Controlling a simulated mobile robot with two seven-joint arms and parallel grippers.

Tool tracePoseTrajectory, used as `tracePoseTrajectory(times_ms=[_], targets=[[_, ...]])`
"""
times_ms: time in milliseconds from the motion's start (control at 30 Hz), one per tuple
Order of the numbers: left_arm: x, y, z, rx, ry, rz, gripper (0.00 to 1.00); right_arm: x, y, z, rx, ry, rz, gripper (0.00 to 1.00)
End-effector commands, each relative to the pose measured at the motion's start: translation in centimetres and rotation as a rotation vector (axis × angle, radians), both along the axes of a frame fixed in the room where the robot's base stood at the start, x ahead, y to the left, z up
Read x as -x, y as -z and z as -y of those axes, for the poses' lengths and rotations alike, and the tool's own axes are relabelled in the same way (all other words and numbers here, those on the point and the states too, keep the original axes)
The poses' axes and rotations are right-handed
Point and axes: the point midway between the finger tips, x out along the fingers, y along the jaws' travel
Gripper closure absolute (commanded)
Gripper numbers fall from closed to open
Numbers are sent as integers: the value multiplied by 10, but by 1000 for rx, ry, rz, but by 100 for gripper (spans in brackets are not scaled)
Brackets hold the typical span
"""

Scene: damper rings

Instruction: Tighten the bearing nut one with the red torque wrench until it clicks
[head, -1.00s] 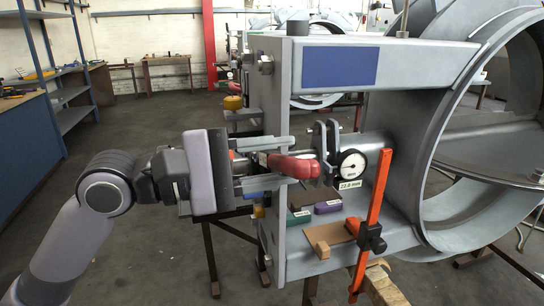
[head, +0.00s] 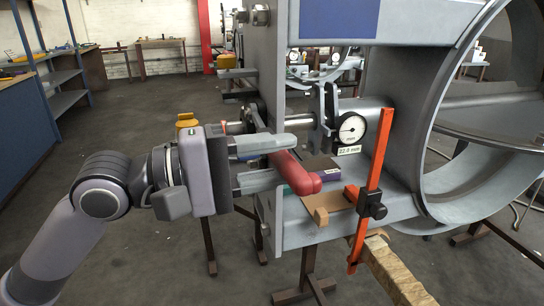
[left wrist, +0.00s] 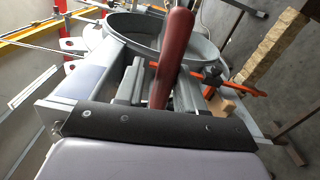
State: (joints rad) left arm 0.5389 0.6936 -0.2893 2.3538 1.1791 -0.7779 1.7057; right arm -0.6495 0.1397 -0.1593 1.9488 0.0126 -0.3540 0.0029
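My left gripper (head: 283,160) is in front of the grey steel plate, its two fingers either side of the handle of the red torque wrench (head: 297,174). The handle slants down and to the right, with its rounded end past the fingers. In the left wrist view the red handle (left wrist: 172,60) stands up between the fingers. The wrench's other end runs back toward the plate's left edge and the shaft (head: 238,127) there. I cannot clearly make out bearing nut one or whether the wrench is seated on it. My right gripper is not in view.
A dial gauge (head: 351,128) with a label stands right of the wrench. An orange clamp bar (head: 372,185) crosses the frame's lower edge. A small wooden block (head: 321,216) and a purple block (head: 328,174) lie on the ledge. Shelves (head: 62,80) stand far left; the floor between is clear.

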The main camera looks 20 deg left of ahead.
Motion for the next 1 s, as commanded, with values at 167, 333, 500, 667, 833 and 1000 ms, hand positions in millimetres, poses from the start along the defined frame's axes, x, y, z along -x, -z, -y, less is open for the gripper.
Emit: tracePoseTrajectory(times_ms=[167, 333, 500, 667, 833, 1000], targets=[[0, 7, 0, -6, 2, 13, 64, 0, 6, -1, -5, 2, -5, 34], [-1, 32, -1, -60, 1, 89, 64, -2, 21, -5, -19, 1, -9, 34], [-2, 55, -2, -114, -1, 169, 64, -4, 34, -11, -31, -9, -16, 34], [-3, 69, -2, -154, 0, 230, 64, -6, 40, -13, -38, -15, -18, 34], [-3, 71, -2, -168, 1, 249, 64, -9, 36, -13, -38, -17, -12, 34], [-3, 70, -2, -168, 1, 247, 64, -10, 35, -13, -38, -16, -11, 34]])
